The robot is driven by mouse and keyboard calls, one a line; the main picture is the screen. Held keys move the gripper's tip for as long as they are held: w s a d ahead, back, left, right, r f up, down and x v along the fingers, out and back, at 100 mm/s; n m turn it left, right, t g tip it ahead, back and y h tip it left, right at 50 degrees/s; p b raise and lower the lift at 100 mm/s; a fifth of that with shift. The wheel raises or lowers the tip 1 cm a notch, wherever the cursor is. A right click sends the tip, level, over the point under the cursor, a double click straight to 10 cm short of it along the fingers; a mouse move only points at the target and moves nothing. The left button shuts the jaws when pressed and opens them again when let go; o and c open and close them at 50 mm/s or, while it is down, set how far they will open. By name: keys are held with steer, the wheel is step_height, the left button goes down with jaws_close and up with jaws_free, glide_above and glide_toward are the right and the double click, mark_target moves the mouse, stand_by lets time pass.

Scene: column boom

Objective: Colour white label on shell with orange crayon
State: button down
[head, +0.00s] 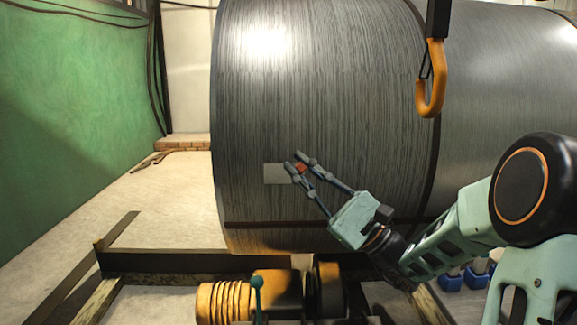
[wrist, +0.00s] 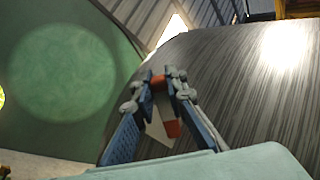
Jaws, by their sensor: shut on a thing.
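The shell is a large grey metal cylinder (head: 330,110) lying on its side; it also fills the right of the wrist view (wrist: 250,85). A small pale label (head: 276,174) sits low on its left part, and no orange marks show on it. My gripper (head: 298,164) is at the label's right edge, shut on the orange crayon (head: 301,168). In the wrist view the crayon (wrist: 171,127) sits between the fingertips, with the pale label (wrist: 157,128) behind it, partly hidden by the fingers. I cannot tell whether the crayon touches the label.
An orange hook (head: 431,85) hangs in front of the shell, above and right of my gripper. A dark frame (head: 190,262) and a motor with an orange coil (head: 228,303) stand below. A green wall (head: 75,110) is at left, with open floor (head: 150,205) before it.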

steer(key=shift+d, duration=0.35)
steer(key=shift+p, duration=0.35)
steer(key=shift+a, duration=0.1)
steer(key=shift+a+r+p, duration=0.6)
steer(key=shift+a+p, duration=0.55)
steer(key=shift+a, duration=3.1)
steer(key=shift+d+p, duration=1.1)
steer(key=shift+d, duration=3.25)
steer(key=shift+f, duration=0.1)
steer(key=a, duration=0.5)
steer(key=a+p, duration=0.1)
steer(key=a, duration=0.2)
steer(key=shift+w+a, duration=0.25)
steer(key=shift+a, duration=0.1)
